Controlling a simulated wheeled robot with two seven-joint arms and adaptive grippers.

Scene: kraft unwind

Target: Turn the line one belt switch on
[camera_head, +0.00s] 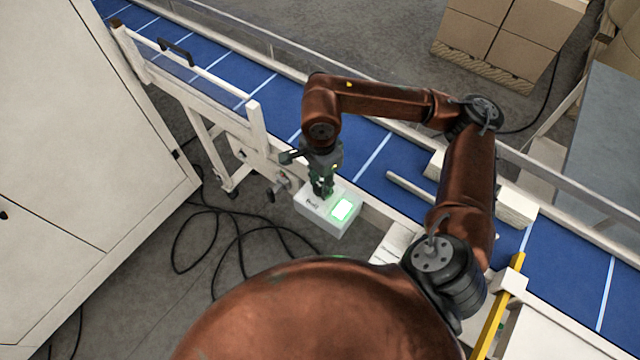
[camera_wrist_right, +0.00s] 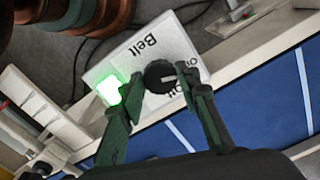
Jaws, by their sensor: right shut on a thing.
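The belt switch box (camera_head: 318,213) is a small white box on the near side of the blue conveyor, with a lit green lamp (camera_head: 342,209) on its face. In the right wrist view the box (camera_wrist_right: 150,48) reads "Belt", and the lamp (camera_wrist_right: 110,88) glows green. A black round knob (camera_wrist_right: 158,74) with a pale pointer mark sits on the box; further lettering beside it is partly hidden by a finger. My right gripper (camera_head: 322,189) is at the box from above, its green fingers on both sides of the knob and shut on it. My left gripper is not in view.
The blue conveyor (camera_head: 375,155) with white rails runs behind the box. A large white cabinet (camera_head: 85,150) stands at left. Black cables (camera_head: 215,213) lie on the floor. Stacked cartons (camera_head: 505,35) stand at the back right. A yellow bar (camera_head: 492,320) is at lower right.

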